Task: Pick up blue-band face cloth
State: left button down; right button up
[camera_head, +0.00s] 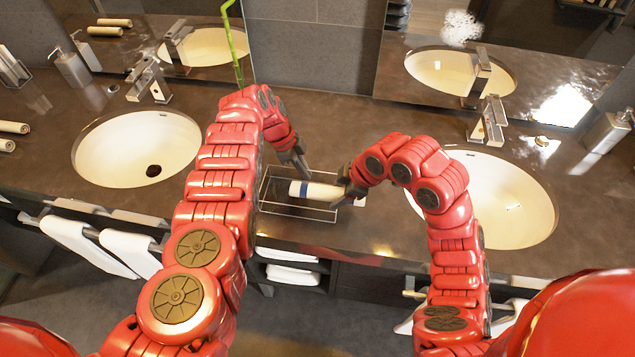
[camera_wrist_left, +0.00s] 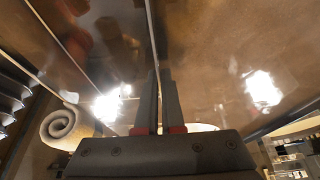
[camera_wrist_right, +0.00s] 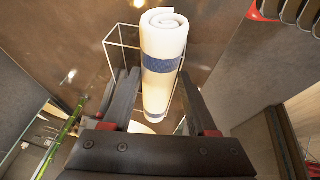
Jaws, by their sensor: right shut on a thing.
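The blue-band face cloth (camera_head: 315,191) is a white roll with a blue band, lying lengthwise left to right within the outline of a wire rack (camera_head: 298,216). Whether it rests in the rack or is just above it I cannot tell. My right gripper (camera_head: 347,191) is shut on its right end. In the right wrist view the cloth (camera_wrist_right: 163,48) runs between the two fingers (camera_wrist_right: 160,105), its banded part beyond them.
Sinks lie to the left (camera_head: 120,165) and right (camera_head: 520,205), each with a faucet. A green stalk (camera_head: 232,45) stands behind my left arm. Soap dispensers stand at both sides. White towels (camera_head: 85,243) hang below the counter edge. The counter between the sinks is otherwise clear.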

jog(key=s+d, duration=1.4)
jog(key=d, duration=0.5)
jog(key=shift+s, duration=0.15)
pick_arm(q)
jog(key=c, duration=1)
grip_release()
jog(key=shift+o, duration=0.2)
jog(key=v, duration=1.2)
